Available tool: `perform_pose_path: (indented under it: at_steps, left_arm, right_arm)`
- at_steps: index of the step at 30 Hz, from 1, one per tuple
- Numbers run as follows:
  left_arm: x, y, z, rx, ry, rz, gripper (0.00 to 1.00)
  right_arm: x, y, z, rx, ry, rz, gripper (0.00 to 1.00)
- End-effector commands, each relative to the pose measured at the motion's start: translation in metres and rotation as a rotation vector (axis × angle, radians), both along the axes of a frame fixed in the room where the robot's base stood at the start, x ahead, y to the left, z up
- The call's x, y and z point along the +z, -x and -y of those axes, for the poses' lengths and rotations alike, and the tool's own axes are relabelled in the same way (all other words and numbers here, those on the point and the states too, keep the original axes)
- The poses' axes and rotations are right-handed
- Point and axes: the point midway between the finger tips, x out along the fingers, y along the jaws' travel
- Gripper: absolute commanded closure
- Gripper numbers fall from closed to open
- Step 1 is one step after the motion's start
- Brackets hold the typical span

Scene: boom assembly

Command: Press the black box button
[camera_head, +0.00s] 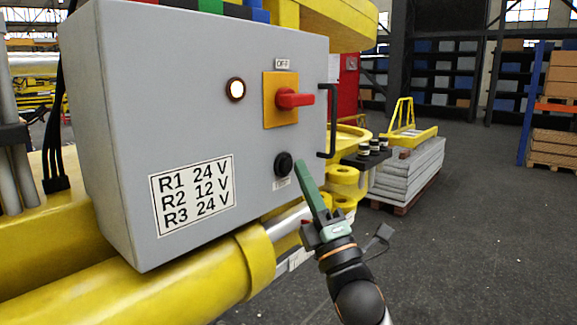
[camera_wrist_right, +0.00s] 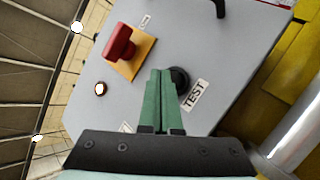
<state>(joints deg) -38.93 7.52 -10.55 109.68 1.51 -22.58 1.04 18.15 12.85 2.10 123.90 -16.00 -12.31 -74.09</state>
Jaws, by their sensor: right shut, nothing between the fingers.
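The black button (camera_head: 284,164) sits low on the front of a grey control box (camera_head: 150,110), below the red switch. It also shows in the right wrist view (camera_wrist_right: 181,80), next to a label reading TEST. My right gripper (camera_head: 301,166) is shut and empty, its green fingers pointing up at the box just right of the button. In the right wrist view its fingertips (camera_wrist_right: 160,74) lie just left of the button and partly overlap its edge. I cannot tell whether they touch it. My left gripper is not in view.
A red rotary switch (camera_head: 294,98) on a yellow plate and a lit round lamp (camera_head: 236,89) are above the button. A black handle (camera_head: 328,120) stands out at the box's right edge. Yellow machine tubes (camera_head: 190,272) run below the box. Open floor (camera_head: 470,230) lies to the right.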

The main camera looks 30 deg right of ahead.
Motion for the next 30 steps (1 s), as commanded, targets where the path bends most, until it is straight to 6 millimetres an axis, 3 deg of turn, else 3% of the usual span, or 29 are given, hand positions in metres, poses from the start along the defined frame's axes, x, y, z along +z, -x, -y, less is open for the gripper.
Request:
perform_pose_path:
  at_steps: [30]
  left_arm:
    - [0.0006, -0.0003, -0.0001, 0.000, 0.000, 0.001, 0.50]
  right_arm:
    - [0.0001, -0.0107, -0.0046, 0.001, -0.001, 0.000, 1.00]
